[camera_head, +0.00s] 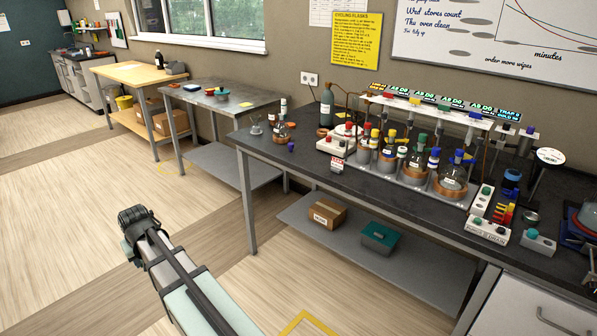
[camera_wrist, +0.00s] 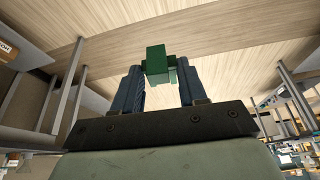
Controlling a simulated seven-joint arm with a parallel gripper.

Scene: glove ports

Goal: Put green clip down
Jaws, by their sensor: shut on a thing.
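The green clip (camera_wrist: 156,58) is a small dark green block with short prongs. In the wrist view it sits between the tips of my gripper (camera_wrist: 160,76), which is shut on it. The two dark fingers stand on either side of it, and pale wood floor shows behind it. In the head view my arm reaches up from the bottom at the lower left, over open floor and left of the dark bench. I cannot make out the clip clearly in that view.
The dark bench (camera_head: 310,180) carries several flasks (camera_head: 388,158), a white control box (camera_head: 336,143) and a rack. Its lower shelf (camera_head: 335,240) holds a cardboard box (camera_head: 327,213) and a teal box (camera_head: 380,237). A steel table (camera_head: 235,100) and a wooden table (camera_head: 135,73) stand further back. The floor at left is clear.

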